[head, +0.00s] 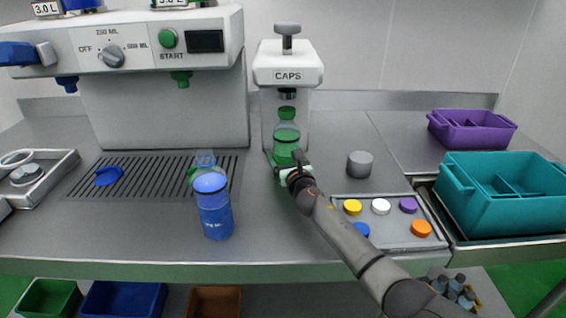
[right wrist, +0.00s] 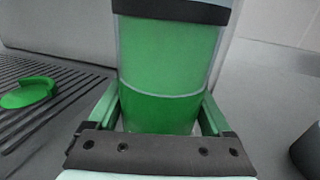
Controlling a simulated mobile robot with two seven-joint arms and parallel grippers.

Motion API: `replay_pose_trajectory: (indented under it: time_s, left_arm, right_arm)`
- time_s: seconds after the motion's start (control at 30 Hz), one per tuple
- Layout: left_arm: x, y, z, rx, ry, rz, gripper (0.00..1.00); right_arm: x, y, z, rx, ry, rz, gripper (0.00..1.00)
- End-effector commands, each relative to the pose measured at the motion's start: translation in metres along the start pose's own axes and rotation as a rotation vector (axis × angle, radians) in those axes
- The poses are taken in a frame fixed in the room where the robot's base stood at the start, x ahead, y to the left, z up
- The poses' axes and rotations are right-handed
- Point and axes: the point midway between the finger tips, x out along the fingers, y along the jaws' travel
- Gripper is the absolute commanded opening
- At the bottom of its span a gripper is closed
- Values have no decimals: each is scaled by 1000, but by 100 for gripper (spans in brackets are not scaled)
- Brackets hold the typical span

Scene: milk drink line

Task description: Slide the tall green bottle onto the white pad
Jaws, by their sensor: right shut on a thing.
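The green bottle (head: 286,140) stands upright at the foot of the white CAPS machine, below its press head. Its body holds green liquid. My right gripper (head: 287,172) is shut on the lower part of the bottle. In the right wrist view the bottle (right wrist: 170,75) sits between the two green fingers (right wrist: 160,112), with a dark band across its upper part. Its base is hidden by the gripper. I cannot make out a white pad; the surface under the bottle is hidden. My left gripper is not in view.
A blue bottle (head: 214,213) stands by the slotted grate (head: 140,188). The CAPS machine (head: 288,66) rises over the green bottle. A grey cylinder (head: 360,164), a tray of coloured caps (head: 395,236), a teal crate (head: 505,205) and a purple crate (head: 470,134) are on the right.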

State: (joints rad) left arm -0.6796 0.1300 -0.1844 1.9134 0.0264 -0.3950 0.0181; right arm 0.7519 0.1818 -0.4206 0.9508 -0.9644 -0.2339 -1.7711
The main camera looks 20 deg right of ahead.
Motion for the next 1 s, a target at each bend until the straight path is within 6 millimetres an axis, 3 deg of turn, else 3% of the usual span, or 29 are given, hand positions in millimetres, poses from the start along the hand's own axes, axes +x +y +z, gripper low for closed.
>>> replay_pose_trajectory:
  time_s: [0.13, 0.73, 0.77, 0.9, 1.0]
  left_arm:
    - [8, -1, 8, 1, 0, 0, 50]
    - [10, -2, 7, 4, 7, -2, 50]
    - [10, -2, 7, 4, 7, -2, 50]
    - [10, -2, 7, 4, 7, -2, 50]
    - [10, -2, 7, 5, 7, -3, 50]
  right_arm:
    - [10, -3, 1, 1, -6, 1, 0]
    - [11, -3, 0, 0, -4, 1, 0]
    - [11, -3, 0, 0, -4, 1, 86]
    - [11, -3, -1, 0, -3, 0, 100]
    - [11, -3, -2, 0, -2, 0, 100]
